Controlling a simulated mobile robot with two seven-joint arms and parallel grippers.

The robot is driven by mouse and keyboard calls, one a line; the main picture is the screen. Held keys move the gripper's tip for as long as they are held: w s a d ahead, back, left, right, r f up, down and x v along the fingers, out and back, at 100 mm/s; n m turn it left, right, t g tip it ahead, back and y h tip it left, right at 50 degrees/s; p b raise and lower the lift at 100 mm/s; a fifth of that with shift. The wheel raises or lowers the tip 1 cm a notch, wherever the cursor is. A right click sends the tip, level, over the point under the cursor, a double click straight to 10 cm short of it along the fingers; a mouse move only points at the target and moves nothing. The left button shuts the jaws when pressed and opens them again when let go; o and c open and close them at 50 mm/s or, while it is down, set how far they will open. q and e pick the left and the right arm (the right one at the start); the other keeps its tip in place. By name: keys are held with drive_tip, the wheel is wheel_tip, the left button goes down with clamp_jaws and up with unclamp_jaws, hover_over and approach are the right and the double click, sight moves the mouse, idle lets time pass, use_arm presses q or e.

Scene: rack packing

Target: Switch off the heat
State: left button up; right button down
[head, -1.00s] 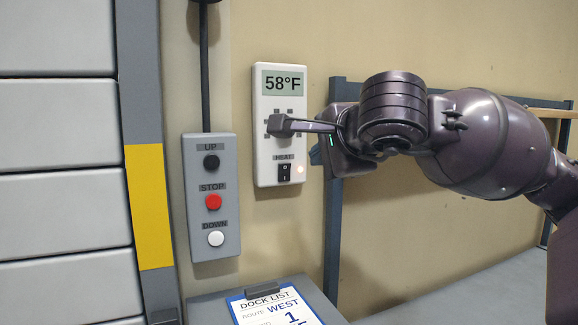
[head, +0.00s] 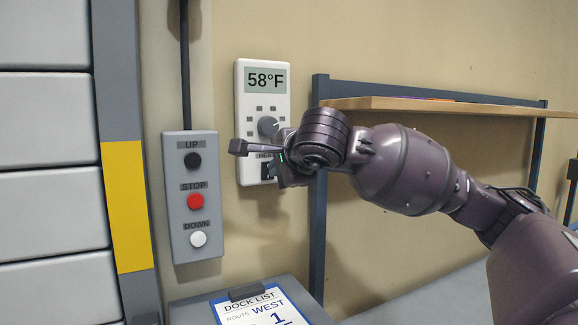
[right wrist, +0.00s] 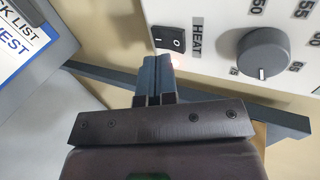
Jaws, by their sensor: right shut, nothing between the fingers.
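The white thermostat (head: 243,100) on the wall reads 58°F and has a round grey dial (head: 267,126). Its black HEAT rocker switch (head: 267,172) is partly behind my right gripper (head: 239,147) in the head view. In the right wrist view the switch (right wrist: 168,40) shows whole, marked O and I; which side is pressed I cannot tell. A light beside it glows orange, partly hidden by the fingers. My right gripper (right wrist: 158,62) is shut and empty, its tips just beside the switch in that view; contact is unclear. My left gripper is not in view.
A grey control box (head: 176,225) with UP, STOP and DOWN buttons hangs just left of the thermostat. A clipboard with a dock list (head: 262,306) lies below. A blue-framed rack with a wooden shelf (head: 420,104) stands to the right.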

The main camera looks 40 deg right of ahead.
sight(268, 160)
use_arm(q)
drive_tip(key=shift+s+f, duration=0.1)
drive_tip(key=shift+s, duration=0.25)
use_arm(e)
drive_tip(key=w, duration=0.2)
drive_tip(key=shift+w+d+r, duration=0.3)
drive_tip(key=shift+w+d, duration=0.05)
drive_tip(key=shift+w+r, duration=0.1)
drive_tip(key=shift+w, duration=0.1)
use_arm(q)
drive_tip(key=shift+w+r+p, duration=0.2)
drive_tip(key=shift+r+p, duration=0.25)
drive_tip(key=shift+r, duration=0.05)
use_arm(e)
drive_tip(key=shift+r, duration=0.8)
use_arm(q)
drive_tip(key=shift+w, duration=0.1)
